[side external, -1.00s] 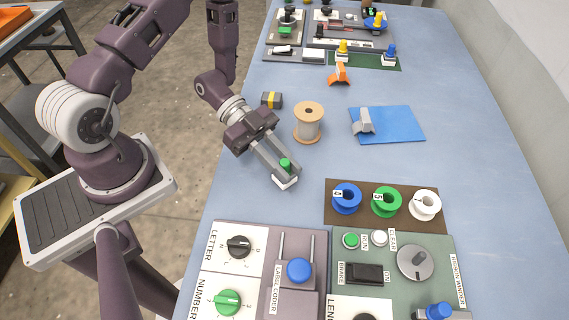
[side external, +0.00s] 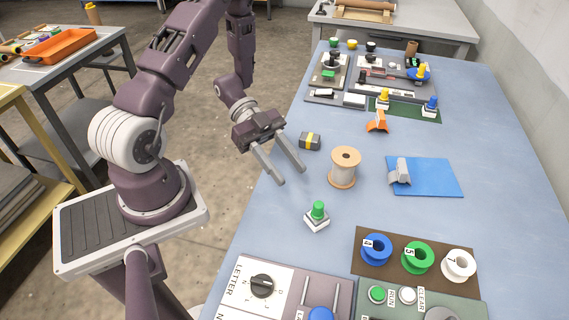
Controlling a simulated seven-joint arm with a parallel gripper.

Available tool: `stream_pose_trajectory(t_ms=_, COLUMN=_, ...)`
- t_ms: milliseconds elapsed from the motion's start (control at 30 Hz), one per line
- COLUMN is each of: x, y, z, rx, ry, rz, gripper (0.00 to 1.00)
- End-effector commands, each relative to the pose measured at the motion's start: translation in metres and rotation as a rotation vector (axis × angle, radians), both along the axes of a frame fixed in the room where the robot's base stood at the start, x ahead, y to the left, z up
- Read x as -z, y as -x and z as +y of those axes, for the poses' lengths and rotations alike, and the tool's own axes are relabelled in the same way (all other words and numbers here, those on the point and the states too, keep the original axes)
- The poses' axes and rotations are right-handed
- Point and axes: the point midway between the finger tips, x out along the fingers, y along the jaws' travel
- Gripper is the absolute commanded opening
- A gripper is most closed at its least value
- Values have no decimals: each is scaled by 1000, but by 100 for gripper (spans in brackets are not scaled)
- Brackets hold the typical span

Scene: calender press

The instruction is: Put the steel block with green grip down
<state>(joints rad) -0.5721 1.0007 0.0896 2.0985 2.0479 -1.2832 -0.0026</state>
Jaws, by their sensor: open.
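The steel block with green grip (side external: 317,217) stands upright on the bare blue table (side external: 500,150), near its left edge, in the side external view. Its green knob points up from a pale square base. My gripper (side external: 292,176) is open and empty. Its two grey fingers are spread, above and behind the block toward the table's left edge, apart from it.
A wooden spool (side external: 344,168) stands close to the right of my gripper. A dark block with a yellow band (side external: 310,141) lies behind it. Blue, green and white reels sit on a brown board (side external: 364,264) at front right. A blue mat (side external: 440,178) lies to the right.

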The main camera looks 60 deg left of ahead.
Motion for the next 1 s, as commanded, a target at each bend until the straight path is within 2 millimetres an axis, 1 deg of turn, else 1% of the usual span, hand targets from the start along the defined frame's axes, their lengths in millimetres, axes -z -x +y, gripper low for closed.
stream_pose_trajectory(t_ms=67, x=-3, y=1, z=8, rx=-1, ry=-1, rz=-2, gripper=41)
stream_pose_trajectory(t_ms=133, x=-4, y=-7, z=12, rx=-20, ry=-41, rz=-18, gripper=41)
stream_pose_trajectory(t_ms=167, x=-5, y=-17, z=13, rx=-43, ry=-83, rz=-38, gripper=41)
stream_pose_trajectory(t_ms=233, x=-10, y=-53, z=22, rx=-144, ry=-246, rz=-107, gripper=41)
stream_pose_trajectory(t_ms=267, x=-17, y=-74, z=28, rx=-211, ry=-334, rz=-144, gripper=41)
stream_pose_trajectory(t_ms=300, x=-31, y=-101, z=39, rx=-319, ry=-454, rz=-192, gripper=41)
stream_pose_trajectory(t_ms=333, x=-46, y=-120, z=48, rx=-410, ry=-539, rz=-223, gripper=41)
stream_pose_trajectory(t_ms=367, x=-64, y=-134, z=58, rx=-507, ry=-615, rz=-245, gripper=41)
stream_pose_trajectory(t_ms=400, x=-92, y=-146, z=70, rx=-645, ry=-698, rz=-263, gripper=41)
stream_pose_trajectory(t_ms=433, x=-114, y=-149, z=79, rx=-754, ry=-747, rz=-267, gripper=41)
stream_pose_trajectory(t_ms=467, x=-136, y=-146, z=86, rx=-865, ry=-785, rz=-256, gripper=41)
stream_pose_trajectory(t_ms=500, x=-164, y=-135, z=92, rx=-1008, ry=-811, rz=-225, gripper=41)
stream_pose_trajectory(t_ms=533, x=-182, y=-121, z=94, rx=-1111, ry=-815, rz=-185, gripper=41)
stream_pose_trajectory(t_ms=567, x=-197, y=-102, z=92, rx=-1204, ry=-806, rz=-133, gripper=41)
stream_pose_trajectory(t_ms=600, x=-210, y=-73, z=86, rx=-1307, ry=-777, rz=-46, gripper=41)
stream_pose_trajectory(t_ms=633, x=-215, y=-49, z=78, rx=-1365, ry=-746, rz=31, gripper=41)
stream_pose_trajectory(t_ms=667, x=-218, y=-26, z=68, rx=-1405, ry=-710, rz=108, gripper=41)
stream_pose_trajectory(t_ms=700, x=-218, y=3, z=52, rx=-1433, ry=-663, rz=210, gripper=41)
stream_pose_trajectory(t_ms=800, x=-213, y=64, z=11, rx=-1422, ry=-564, rz=423, gripper=41)
stream_pose_trajectory(t_ms=900, x=-209, y=99, z=-14, rx=-1380, ry=-512, rz=542, gripper=41)
stream_pose_trajectory(t_ms=1000, x=-208, y=109, z=-23, rx=-1361, ry=-499, rz=582, gripper=41)
